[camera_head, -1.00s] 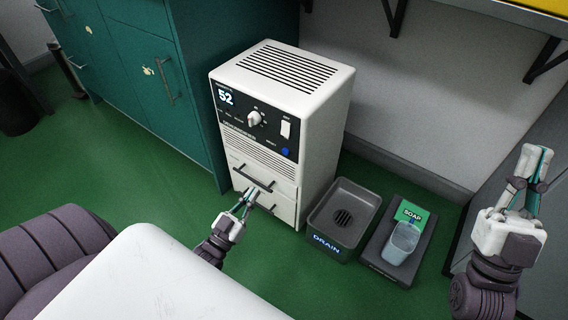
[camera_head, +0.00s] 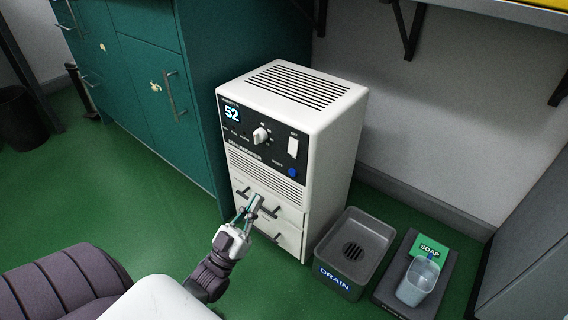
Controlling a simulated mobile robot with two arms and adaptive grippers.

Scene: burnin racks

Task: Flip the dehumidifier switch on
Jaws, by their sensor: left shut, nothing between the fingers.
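The white dehumidifier (camera_head: 318,115) stands on the green floor against the teal cabinet. Its black front panel has a lit display (camera_head: 232,114) reading 52, a round white knob (camera_head: 260,136), a white rocker switch (camera_head: 293,147) at the right, and a blue button (camera_head: 292,172) below it. I cannot tell which way the switch is tilted. My left gripper (camera_head: 252,207) is shut and empty, in front of the lower drawer handles, below and left of the switch. I cannot tell whether it touches a handle. My right gripper is out of view.
A grey drain tray (camera_head: 325,272) stands right of the dehumidifier. Beside it a dark tray (camera_head: 445,271) holds a clear cup (camera_head: 417,281) and a green soap card (camera_head: 428,250). The teal cabinet (camera_head: 205,80) is close on the left. The floor in front is partly open.

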